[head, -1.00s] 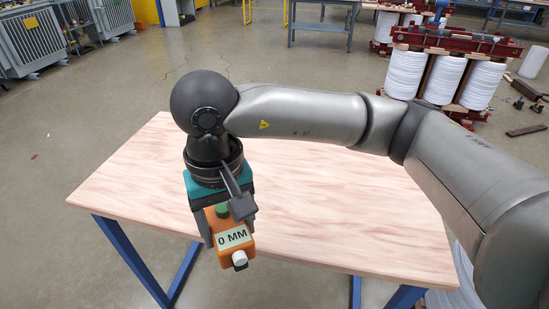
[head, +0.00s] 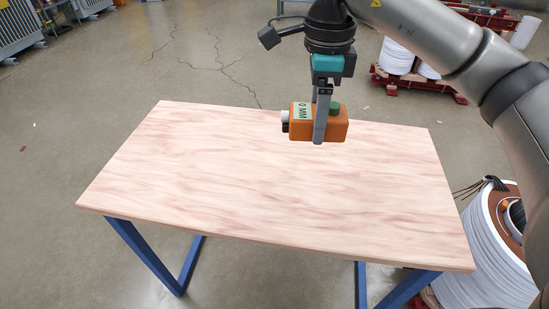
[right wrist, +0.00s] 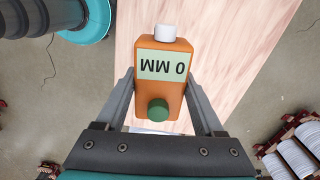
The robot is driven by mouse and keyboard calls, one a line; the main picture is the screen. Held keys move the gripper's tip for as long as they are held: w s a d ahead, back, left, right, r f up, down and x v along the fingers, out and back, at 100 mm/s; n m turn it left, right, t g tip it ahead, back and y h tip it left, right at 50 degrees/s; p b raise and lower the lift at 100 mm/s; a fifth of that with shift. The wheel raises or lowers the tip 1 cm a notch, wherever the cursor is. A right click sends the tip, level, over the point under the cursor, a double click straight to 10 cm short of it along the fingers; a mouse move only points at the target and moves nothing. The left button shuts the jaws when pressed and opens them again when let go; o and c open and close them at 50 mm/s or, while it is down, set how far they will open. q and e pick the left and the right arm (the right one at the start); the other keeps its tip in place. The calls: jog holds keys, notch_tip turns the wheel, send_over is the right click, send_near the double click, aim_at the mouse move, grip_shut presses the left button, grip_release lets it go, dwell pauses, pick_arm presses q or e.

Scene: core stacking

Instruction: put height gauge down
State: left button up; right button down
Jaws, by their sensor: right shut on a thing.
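The height gauge (head: 335,126) is an orange block with a green button, a white knob and a display reading "0 MM". My right gripper (head: 320,135) is shut on it, one finger on each side. In the head view it appears over the back right part of the wooden table (head: 200,160). I cannot tell whether its underside touches the table top. In the right wrist view the height gauge (right wrist: 150,106) lies between both fingers (right wrist: 158,105), its white knob pointing away from the palm. My left gripper is not in view.
The wooden table top is bare apart from the gauge's area, with wide free room at the left and front. A white coil (head: 470,260) stands by the table's right side. More white coils in a red frame (head: 440,85) stand behind on the floor.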

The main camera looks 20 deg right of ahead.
jog(key=shift+d+r+m, duration=0.25)
jog(key=shift+d+m, duration=0.1)
jog(key=shift+m, duration=0.05)
jog(key=shift+d, duration=0.1)
notch_tip(320, 180, down, 6)
jog(key=b, duration=0.5)
send_over(309, 197)
jog(key=shift+m, duration=0.3)
notch_tip(309, 197, down, 9)
jog(key=shift+f, duration=0.1)
jog(key=shift+f+b, duration=0.7)
jog(key=shift+f, duration=1.4)
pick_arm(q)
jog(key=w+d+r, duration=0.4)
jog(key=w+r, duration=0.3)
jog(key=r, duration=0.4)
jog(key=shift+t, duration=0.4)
pick_arm(e)
jog(key=shift+f, duration=0.2)
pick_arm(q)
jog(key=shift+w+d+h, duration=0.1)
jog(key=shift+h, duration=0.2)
pick_arm(e)
jog(key=shift+f, duration=0.15)
grip_release()
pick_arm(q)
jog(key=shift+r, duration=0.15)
